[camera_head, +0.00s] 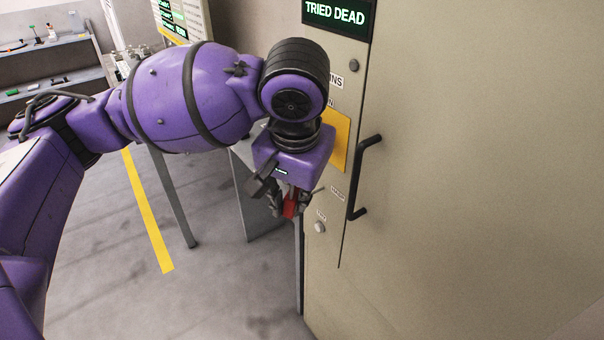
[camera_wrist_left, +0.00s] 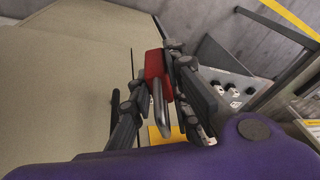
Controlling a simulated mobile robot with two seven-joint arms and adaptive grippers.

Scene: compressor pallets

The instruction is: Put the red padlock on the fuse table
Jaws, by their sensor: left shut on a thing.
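The red padlock (camera_head: 290,207) is held in my left gripper (camera_head: 281,203), beside the left edge of the beige cabinet in the head view. In the left wrist view the padlock (camera_wrist_left: 155,64) shows its red body and grey metal shackle between the two fingers of my left gripper (camera_wrist_left: 155,65). The gripper is shut on it. I cannot pick out the fuse table for certain. A grey table (camera_head: 245,150) stands behind my left arm, mostly hidden by it. My right gripper is not in view.
A tall beige cabinet (camera_head: 480,170) with a black handle (camera_head: 362,178) and a "TRIED DEAD" display (camera_head: 336,14) fills the right. A yellow floor line (camera_head: 148,212) crosses the open floor at left. A workbench (camera_head: 60,62) with small items stands at the back left.

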